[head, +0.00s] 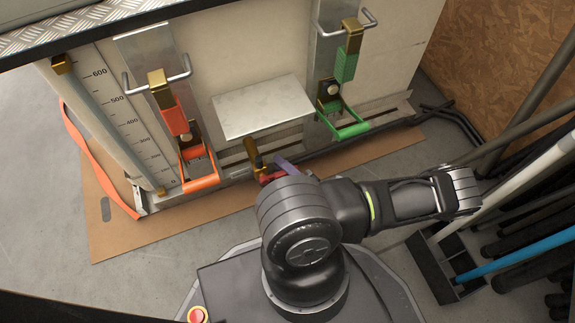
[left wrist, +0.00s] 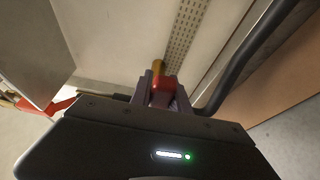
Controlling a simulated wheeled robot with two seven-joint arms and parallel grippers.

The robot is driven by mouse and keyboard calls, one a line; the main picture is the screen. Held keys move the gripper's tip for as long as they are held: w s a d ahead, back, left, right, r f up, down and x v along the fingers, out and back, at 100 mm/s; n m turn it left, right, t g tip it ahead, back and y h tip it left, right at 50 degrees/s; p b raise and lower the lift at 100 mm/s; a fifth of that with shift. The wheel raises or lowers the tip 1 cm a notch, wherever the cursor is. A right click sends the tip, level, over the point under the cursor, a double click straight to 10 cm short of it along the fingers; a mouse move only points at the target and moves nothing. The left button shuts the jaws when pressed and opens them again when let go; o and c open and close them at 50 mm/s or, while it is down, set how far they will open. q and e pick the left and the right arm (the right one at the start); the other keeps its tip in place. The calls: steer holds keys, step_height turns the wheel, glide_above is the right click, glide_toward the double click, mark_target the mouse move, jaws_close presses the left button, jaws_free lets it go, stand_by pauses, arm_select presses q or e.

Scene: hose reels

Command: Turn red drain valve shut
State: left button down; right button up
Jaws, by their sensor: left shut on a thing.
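The red drain valve (head: 267,176) sits low on the front of the pale tank, below a blank metal plate. Its brass part (head: 252,155) rises beside it, and my arm hides much of the valve in the head view. My left gripper (head: 279,168) is at the valve, with one purplish finger showing. In the left wrist view, the red valve handle (left wrist: 163,84) lies between the two fingers of my left gripper (left wrist: 162,94), which is shut on it. The brass end (left wrist: 158,67) sticks out beyond. The handle's exact angle is hard to tell. My right gripper is out of view.
An orange-handled latch (head: 198,170) is left of the valve and a green-handled latch (head: 346,122) right of it. The metal plate (head: 262,106) overhangs above. Cardboard (head: 120,235) lies below. A black rack (head: 440,262) with rods and pipes stands at the right.

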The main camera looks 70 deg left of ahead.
arm_select(q)
steer(key=shift+a, duration=0.1)
steer(key=c, duration=1.2)
jaws_free()
steer(key=shift+c, duration=0.2)
step_height(320, 180, up, 10)
steer(key=p, duration=0.5)
steer(key=shift+p, duration=0.3)
